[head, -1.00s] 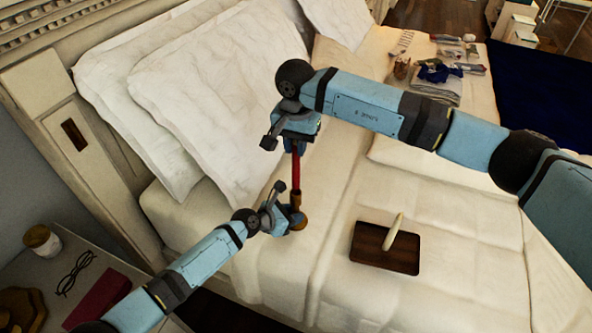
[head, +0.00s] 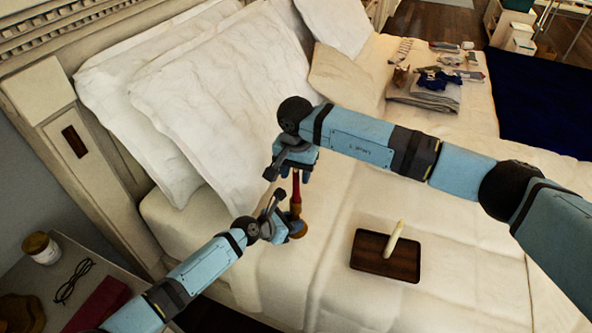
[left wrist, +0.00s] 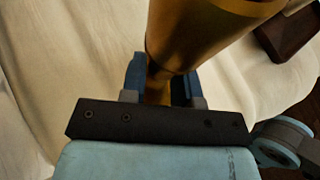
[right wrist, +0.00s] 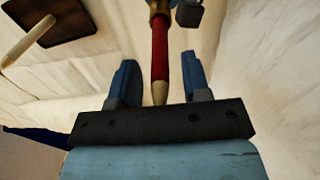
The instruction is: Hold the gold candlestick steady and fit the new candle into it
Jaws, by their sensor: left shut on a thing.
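The gold candlestick (head: 296,212) stands upright on the bed near the pillows. My left gripper (head: 281,221) is shut on its stem; the left wrist view shows its gold body (left wrist: 190,35) flaring out above my fingers. A red candle (head: 296,184) stands upright in the candlestick's top. My right gripper (head: 296,172) is above it, pointing down. In the right wrist view its open fingers (right wrist: 160,80) are on both sides of the red candle (right wrist: 160,50), with gaps, the tapered tip near the palm. A cream candle (head: 394,239) rests tilted on a dark wooden tray (head: 370,262).
Pillows (head: 200,95) lie behind the candlestick. Folded clothes (head: 425,95) and small items lie at the far end of the bed. A nightstand at lower left holds a jar (head: 42,248), glasses (head: 75,280) and a red book (head: 98,303). The bedding around the tray is clear.

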